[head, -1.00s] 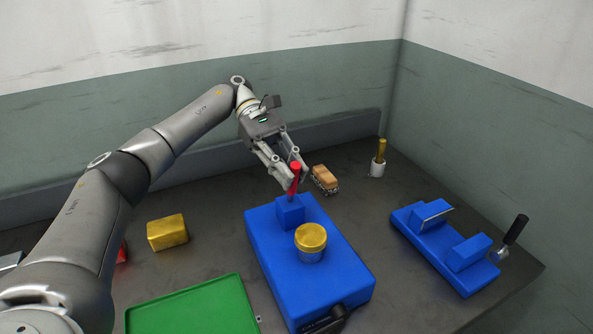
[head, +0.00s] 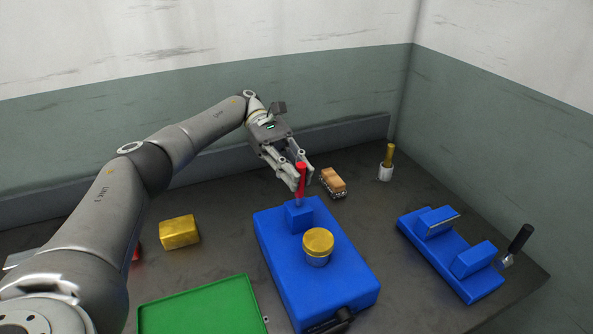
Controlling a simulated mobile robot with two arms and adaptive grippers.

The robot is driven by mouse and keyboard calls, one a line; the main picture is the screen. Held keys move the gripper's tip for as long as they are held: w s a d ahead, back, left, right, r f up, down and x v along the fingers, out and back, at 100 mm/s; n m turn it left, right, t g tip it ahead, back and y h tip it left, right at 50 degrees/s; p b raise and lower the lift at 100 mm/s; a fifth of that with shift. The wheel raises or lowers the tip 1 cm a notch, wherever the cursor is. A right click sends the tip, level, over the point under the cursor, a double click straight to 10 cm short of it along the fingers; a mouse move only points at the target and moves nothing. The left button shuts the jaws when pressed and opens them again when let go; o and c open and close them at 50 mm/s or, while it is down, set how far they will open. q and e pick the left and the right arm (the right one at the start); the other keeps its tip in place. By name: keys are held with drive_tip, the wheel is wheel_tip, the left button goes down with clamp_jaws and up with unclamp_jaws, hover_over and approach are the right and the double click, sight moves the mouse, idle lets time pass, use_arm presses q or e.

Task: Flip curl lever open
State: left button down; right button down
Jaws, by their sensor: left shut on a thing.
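The lever with a red handle (head: 300,177) stands near upright on a small blue block at the back of the blue machine base (head: 279,245). My left gripper (head: 299,186) is shut on the red handle, its fingers on either side of it. A gold-topped round cylinder (head: 318,242) stands on the same base in front of the lever. My right gripper is not in view. Which lever the task calls the curl lever cannot be told from the picture alone.
A second blue fixture (head: 452,256) with a black-handled lever (head: 520,238) stands at the right. A wooden brush (head: 333,182), a white cup (head: 386,172) with a gold stick, a gold block (head: 179,232) and a green tray (head: 201,312) lie around. The table between the fixtures is clear.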

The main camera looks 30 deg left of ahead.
use_arm(q)
drive_tip(key=c, duration=1.7)
unclamp_jaws()
drive_tip(key=shift+o, duration=0.2)
drive_tip(key=shift+r, duration=0.1)
wheel_tip(320, 180, up, 10)
